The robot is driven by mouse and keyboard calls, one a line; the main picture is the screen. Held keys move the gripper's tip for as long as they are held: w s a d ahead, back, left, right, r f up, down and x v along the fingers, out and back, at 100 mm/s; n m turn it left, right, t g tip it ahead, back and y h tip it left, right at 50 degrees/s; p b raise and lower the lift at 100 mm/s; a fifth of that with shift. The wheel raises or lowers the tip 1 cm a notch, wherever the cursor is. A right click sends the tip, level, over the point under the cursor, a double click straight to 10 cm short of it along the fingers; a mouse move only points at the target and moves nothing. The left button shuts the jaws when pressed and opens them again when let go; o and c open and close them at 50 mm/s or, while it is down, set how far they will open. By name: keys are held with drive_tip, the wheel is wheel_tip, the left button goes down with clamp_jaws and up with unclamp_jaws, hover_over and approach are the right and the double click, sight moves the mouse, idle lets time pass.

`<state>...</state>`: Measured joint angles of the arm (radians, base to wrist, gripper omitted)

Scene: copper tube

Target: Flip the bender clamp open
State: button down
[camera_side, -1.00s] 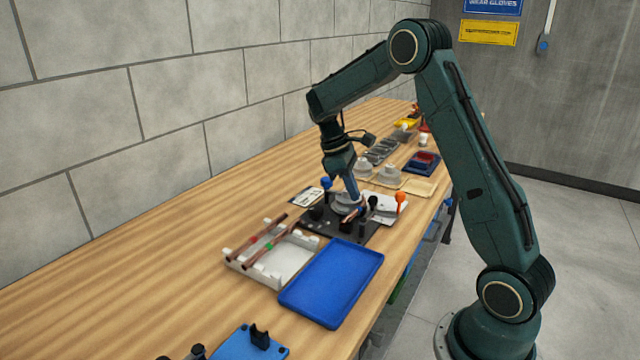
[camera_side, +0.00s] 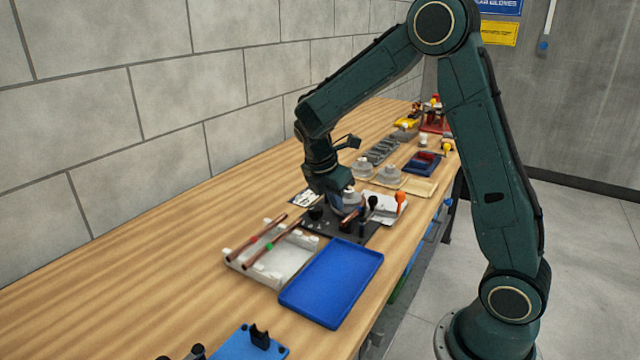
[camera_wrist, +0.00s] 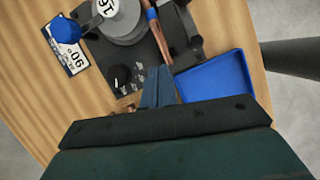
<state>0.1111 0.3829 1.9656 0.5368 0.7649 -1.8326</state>
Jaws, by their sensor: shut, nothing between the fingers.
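The tube bender (camera_side: 350,232) is a dark plate with a grey round former marked 16 (camera_wrist: 122,20). A copper tube (camera_wrist: 154,28) runs past the former beside black blocks (camera_wrist: 186,38). In the wrist view a blue knob (camera_wrist: 63,30) lies left of the former, and a black knob (camera_wrist: 120,73) is on the plate. In the side view a black-knobbed handle (camera_side: 372,203) and an orange knob (camera_side: 400,197) stand at the right. I cannot tell the clamp's position. My gripper (camera_wrist: 158,92) is shut and empty, above the plate; it partly covers the bender in the side view (camera_side: 334,204).
A blue tray (camera_side: 332,282) lies in front of the bender. A white rack (camera_side: 290,258) with copper tubes stands to its left. A card marked 90 (camera_wrist: 70,60) lies beside the plate. Grey formers (camera_side: 388,177) stand behind. The table at left is clear.

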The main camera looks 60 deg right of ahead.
drive_tip(key=shift+s+a+n+t, duration=0.2)
drive_tip(key=shift+a+n, duration=0.1)
drive_tip(key=shift+n, duration=0.25)
drive_tip(key=shift+s+a+n+t, duration=0.1)
drive_tip(key=shift+a+n+t, duration=0.15)
drive_tip(key=shift+n, duration=0.3)
drive_tip(key=a+r, duration=0.8)
drive_tip(key=r, duration=0.1)
drive_tip(key=s+a+r+m+t+y, duration=0.2)
drive_tip(key=s+m, duration=0.6)
drive_tip(key=s, duration=0.1)
drive_tip(key=s+a+r+m+t+y, duration=0.2)
drive_tip(key=s+a+m+t, duration=0.1)
drive_tip(key=s+m, duration=0.5)
drive_tip(key=shift+s+r, duration=0.4)
drive_tip(key=shift+s, duration=0.15)
drive_tip(key=shift+m+t, duration=0.25)
drive_tip(key=shift+m, duration=0.05)
